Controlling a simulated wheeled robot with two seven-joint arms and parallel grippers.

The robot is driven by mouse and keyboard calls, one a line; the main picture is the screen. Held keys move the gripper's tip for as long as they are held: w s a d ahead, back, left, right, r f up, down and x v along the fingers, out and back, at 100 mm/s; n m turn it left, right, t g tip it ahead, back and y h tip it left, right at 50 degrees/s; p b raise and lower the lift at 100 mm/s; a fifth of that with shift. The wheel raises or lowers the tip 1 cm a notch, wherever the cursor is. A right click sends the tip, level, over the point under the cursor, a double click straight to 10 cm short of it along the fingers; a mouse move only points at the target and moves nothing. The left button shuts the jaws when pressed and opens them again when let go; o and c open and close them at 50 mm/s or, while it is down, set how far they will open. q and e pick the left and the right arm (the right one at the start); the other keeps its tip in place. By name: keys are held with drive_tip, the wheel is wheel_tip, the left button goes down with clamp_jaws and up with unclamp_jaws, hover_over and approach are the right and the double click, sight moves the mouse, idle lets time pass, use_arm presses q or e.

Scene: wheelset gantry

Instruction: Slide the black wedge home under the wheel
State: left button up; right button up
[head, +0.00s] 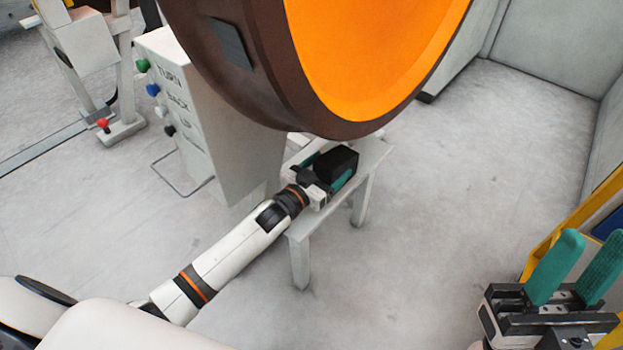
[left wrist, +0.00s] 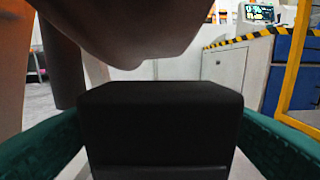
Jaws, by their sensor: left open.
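The black wedge (head: 338,160) rests on a small pale stand just below the lower rim of the wheel (head: 275,80), which is brown with an orange face. My left gripper (head: 328,170) is open, with its green fingers on either side of the wedge. In the left wrist view the wedge (left wrist: 160,125) fills the middle between the two fingers, and the wheel's underside (left wrist: 120,30) hangs above and beyond it. I cannot tell whether the wedge touches the wheel. My right gripper (head: 575,270) is open and empty at the lower right, far from the wedge.
The pale stand (head: 297,245) has legs on the floor. A grey control box (head: 205,120) with coloured buttons stands left of the wheel. A yellow frame (head: 540,255) is at the right edge. The floor right of the stand is clear.

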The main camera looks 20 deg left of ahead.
use_arm(q)
drive_tip(key=p+v, duration=0.2)
drive_tip(key=v, duration=0.7)
drive_tip(key=shift+r, duration=0.2)
drive_tip(key=shift+s+a+p, duration=0.2)
drive_tip(key=shift+s+p, duration=0.2)
drive_tip(key=shift+s, duration=0.2)
use_arm(e)
drive_tip(key=w+a+f+g+h, duration=0.1)
drive_tip(key=w+f+g+h, duration=0.1)
drive_tip(key=w+f+g, duration=0.3)
drive_tip(key=w+g, duration=0.2)
drive_tip(key=w, duration=0.2)
drive_tip(key=shift+a+g+h, duration=0.25)
drive_tip(key=shift+g+h, duration=0.05)
drive_tip(key=shift+g, duration=0.1)
